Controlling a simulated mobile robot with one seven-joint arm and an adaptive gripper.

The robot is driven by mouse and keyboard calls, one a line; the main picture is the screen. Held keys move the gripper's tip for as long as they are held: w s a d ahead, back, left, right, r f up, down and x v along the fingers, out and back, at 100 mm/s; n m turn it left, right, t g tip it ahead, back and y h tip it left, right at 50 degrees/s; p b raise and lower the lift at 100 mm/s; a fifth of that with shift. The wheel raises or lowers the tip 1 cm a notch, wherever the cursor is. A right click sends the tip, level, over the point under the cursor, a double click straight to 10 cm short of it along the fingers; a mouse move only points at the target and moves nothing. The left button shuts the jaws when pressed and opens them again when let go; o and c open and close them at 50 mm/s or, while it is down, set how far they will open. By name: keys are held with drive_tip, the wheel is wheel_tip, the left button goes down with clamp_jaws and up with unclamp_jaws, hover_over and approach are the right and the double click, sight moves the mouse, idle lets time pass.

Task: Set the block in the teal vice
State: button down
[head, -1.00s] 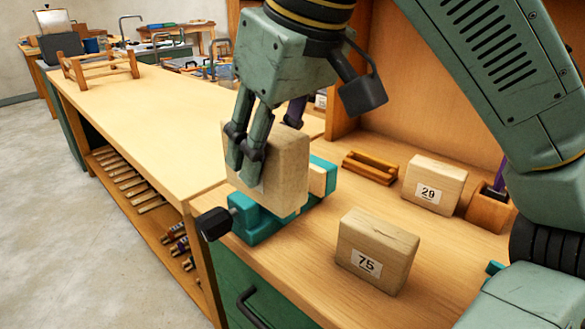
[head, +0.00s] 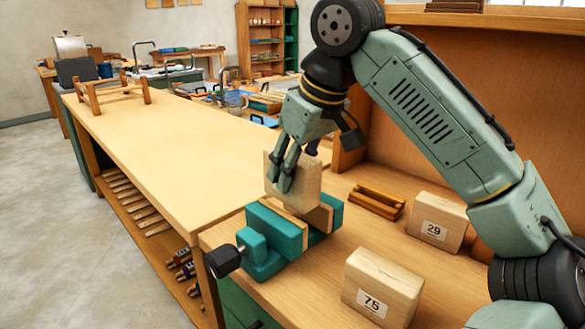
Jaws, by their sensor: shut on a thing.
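My gripper (head: 284,184) is shut on a pale wooden block (head: 308,185), with its fingers across the block's near face. The block is upright. The teal vice (head: 270,226) sits at the front left of the bench, with wood-lined jaws apart and a black handle knob toward the left. In the picture the block's lower edge meets the top of the vice, over the gap between the jaws. I cannot tell whether it hangs just above or has entered the gap.
A block labelled 75 (head: 382,285) stands to the right of the vice. A block labelled 29 (head: 437,220) stands farther back, beside a small wooden rack (head: 377,200). The long bench top (head: 180,150) to the left is mostly clear, with a wooden frame (head: 112,92) at its far end.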

drive_tip(key=shift+f, duration=0.25)
drive_tip(key=shift+f, duration=0.15)
drive_tip(key=shift+a+f, duration=0.1)
drive_tip(key=shift+f, duration=0.35)
drive_tip(key=c, duration=1.1)
unclamp_jaws()
drive_tip(key=p+v, duration=0.1)
drive_tip(key=v, duration=1.2)
drive_tip(key=shift+r, duration=0.2)
drive_tip(key=shift+a+f, duration=0.1)
